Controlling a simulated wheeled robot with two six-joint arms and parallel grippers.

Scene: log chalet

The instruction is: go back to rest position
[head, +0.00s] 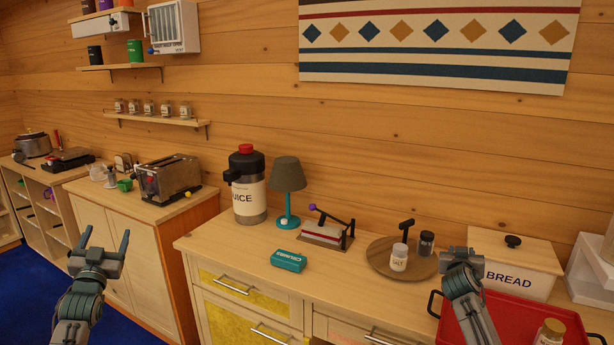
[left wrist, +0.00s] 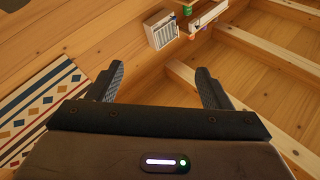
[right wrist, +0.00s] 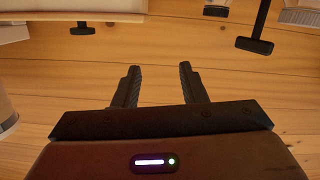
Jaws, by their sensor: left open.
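My left gripper (head: 104,246) is raised at the left of the head view, in front of the low cabinets. Its two fingers are spread, with nothing between them; in the left wrist view the open jaws (left wrist: 158,72) point toward the wall and ceiling. My right gripper (head: 461,256) is over the counter, between the round tray and the bread box in the head view. In the right wrist view its fingers (right wrist: 159,70) stand apart with only bare wood seen between them. Neither gripper holds anything.
A round wooden tray (head: 379,265) with jars, a bread box (head: 520,278) and a red tray (head: 520,318) lie around my right gripper. A juice dispenser (head: 247,206), a lamp (head: 288,176) and a teal box (head: 288,261) stand farther left. Space around my left gripper looks free.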

